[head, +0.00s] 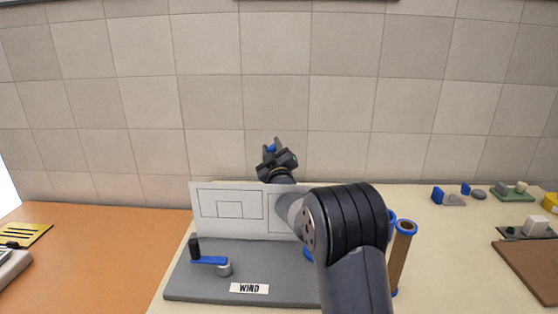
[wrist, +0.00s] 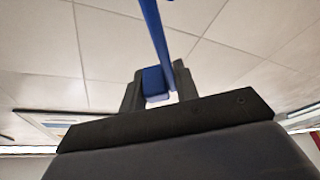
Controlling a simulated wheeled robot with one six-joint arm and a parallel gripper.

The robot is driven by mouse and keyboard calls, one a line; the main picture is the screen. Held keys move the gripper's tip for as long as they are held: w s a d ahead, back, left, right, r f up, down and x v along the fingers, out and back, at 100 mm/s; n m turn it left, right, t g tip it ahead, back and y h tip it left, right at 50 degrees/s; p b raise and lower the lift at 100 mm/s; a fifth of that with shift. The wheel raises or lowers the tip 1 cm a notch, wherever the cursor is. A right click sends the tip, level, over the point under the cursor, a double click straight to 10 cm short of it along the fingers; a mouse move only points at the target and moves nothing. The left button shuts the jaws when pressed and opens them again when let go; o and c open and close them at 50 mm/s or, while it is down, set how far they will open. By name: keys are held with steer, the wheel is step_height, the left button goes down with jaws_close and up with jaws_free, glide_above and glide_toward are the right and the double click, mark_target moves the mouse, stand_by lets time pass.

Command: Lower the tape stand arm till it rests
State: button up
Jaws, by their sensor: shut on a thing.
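My gripper (head: 271,148) is raised above the white panel of the stand, in front of the tiled wall. A small blue part shows between its fingers. In the wrist view my gripper (wrist: 158,88) is closed on a blue block, and a long blue bar (wrist: 156,35) runs up from there out of the picture. I take this blue piece to be the tape stand arm. The grey stand base (head: 200,286) carries a "WIND" label and a blue crank (head: 210,260) with a black knob. My arm hides the stand's right part, so the blue arm's pivot is hidden.
A brown tube (head: 401,260) with blue ends stands right of my arm. Small blue, grey and green parts (head: 453,200) lie at the back right. A brown board (head: 535,268) is at the right edge. A yellow slotted piece (head: 24,234) lies on the orange surface at left.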

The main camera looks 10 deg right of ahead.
steer(key=shift+w+a+f+n+g+y+b, duration=0.15)
steer(key=shift+a+f+n+g+y+b, duration=0.4)
steer(key=shift+n+b, duration=0.95)
steer(key=shift+w+a+f+n+g+y+b, duration=0.2)
steer(key=shift+a+f+n+g+b, duration=0.55)
steer(key=shift+n, duration=1.35)
steer(key=shift+w+a+f+n+g+y+b, duration=0.1)
steer(key=shift+a+f+n+g+y+b, duration=0.35)
steer(key=shift+a+f+n+b, duration=0.95)
steer(key=shift+d+r+n, duration=0.35)
steer(key=shift+d+n, duration=0.15)
steer(key=shift+d, duration=0.15)
steer(key=o, duration=0.6)
steer(key=shift+f, duration=0.1)
steer(key=s+d+b, duration=0.1)
steer(key=s+d, duration=0.1)
steer(key=s, duration=0.8)
steer(key=shift+s+f+b, duration=0.2)
steer(key=shift+s+b, duration=0.1)
steer(key=shift+w, duration=0.1)
